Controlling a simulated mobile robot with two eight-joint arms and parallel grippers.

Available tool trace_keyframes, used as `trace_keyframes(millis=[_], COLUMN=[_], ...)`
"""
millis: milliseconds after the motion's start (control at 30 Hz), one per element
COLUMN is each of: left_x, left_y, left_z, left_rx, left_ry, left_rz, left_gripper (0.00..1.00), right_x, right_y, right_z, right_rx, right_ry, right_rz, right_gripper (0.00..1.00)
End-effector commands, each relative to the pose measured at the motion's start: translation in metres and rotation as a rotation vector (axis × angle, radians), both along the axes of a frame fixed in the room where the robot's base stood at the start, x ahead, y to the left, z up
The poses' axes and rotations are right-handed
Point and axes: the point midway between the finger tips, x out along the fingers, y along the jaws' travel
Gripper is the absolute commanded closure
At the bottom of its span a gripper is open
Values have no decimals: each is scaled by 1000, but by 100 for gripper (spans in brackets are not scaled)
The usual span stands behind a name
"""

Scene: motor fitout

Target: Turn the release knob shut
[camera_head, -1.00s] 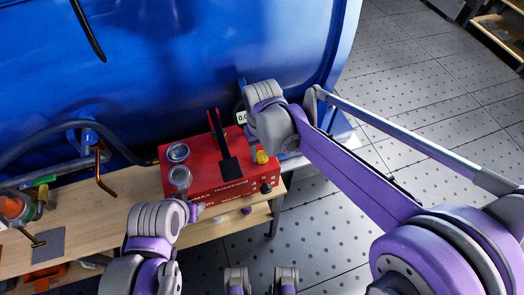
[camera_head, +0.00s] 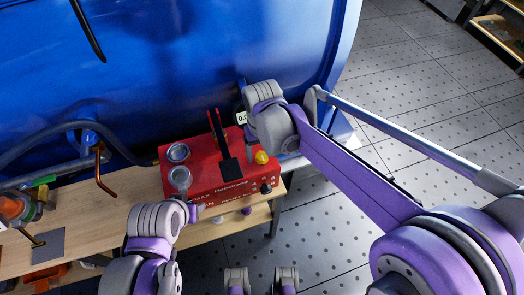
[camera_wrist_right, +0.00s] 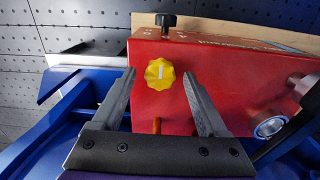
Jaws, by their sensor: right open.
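The red control box (camera_head: 200,187) stands on the bench against the blue shell. A yellow lobed knob (camera_head: 262,157) sits at its right end. In the right wrist view the yellow knob (camera_wrist_right: 160,75) shows a pale, nearly upright line on its face. A black knob (camera_wrist_right: 167,21) is near the box edge; it also shows in the head view (camera_head: 266,188). My right gripper (camera_wrist_right: 160,80) is open, with its fingers on either side of the yellow knob and visible gaps. Whether the fingertips reach around it is unclear. My left wrist is left of the box's front; its fingers do not show clearly.
A black lever (camera_head: 229,168) rises from the box beside two round silver fittings (camera_head: 179,176). The wooden bench (camera_head: 115,195) carries hoses and fittings at left. The large blue shell (camera_head: 190,70) stands close behind. Open tiled floor (camera_head: 425,90) lies to the right.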

Motion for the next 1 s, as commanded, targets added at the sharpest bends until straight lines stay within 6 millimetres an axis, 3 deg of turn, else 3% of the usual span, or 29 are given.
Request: trace_keyframes(millis=[167, 633, 800, 1000], left_x=[0, 2, 2, 2], left_y=[0, 0, 0, 0], left_z=[1, 9, 10, 10], left_rx=[0, 0, 0, 0], left_ry=[0, -4, -4, -4], left_rz=[0, 0, 0, 0], left_gripper=[50, 50, 50, 50], right_x=[0, 0, 0, 0], right_y=[0, 0, 0, 0], right_z=[10, 95, 107, 108], right_rx=[0, 0, 0, 0], right_ry=[0, 0, 0, 0], right_rz=[1, 0, 0, 0], right_gripper=[24, 24, 24, 24])
